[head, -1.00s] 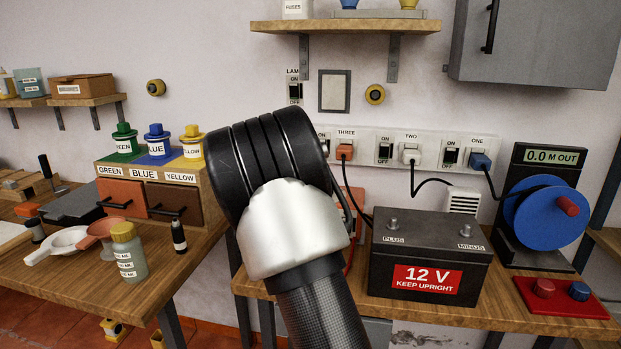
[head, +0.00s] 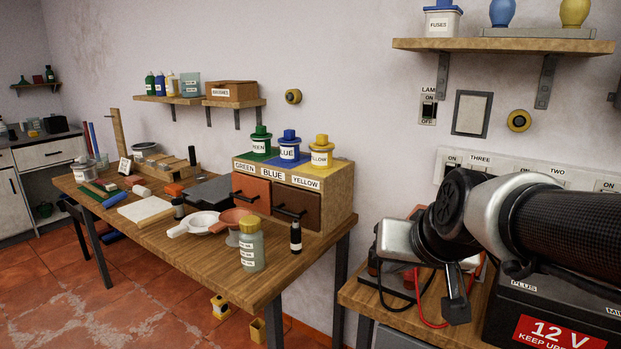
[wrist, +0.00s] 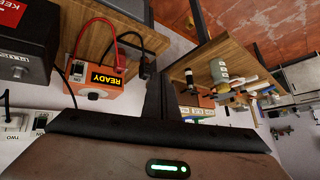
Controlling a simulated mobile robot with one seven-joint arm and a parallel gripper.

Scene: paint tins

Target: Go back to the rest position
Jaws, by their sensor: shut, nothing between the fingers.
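My gripper (head: 457,308) hangs at the right of the head view, over the left end of the battery bench, its dark fingers pointing down. The fingers are shut and empty. They also show as a dark post in the wrist view (wrist: 159,92), where the picture is turned. The 12 V battery (head: 558,333) stands behind and below my arm, partly hidden by it. An orange box marked READY (wrist: 98,76) with red and black leads shows in the wrist view, apart from the fingers.
The paint bench (head: 213,262) stands to the left. It carries a drawer unit (head: 343,195) with green, blue and yellow tins on top, and a yellow-capped jar (head: 251,250). A wall shelf (head: 505,46) is above my arm. The red tiled floor (head: 60,305) is open at lower left.

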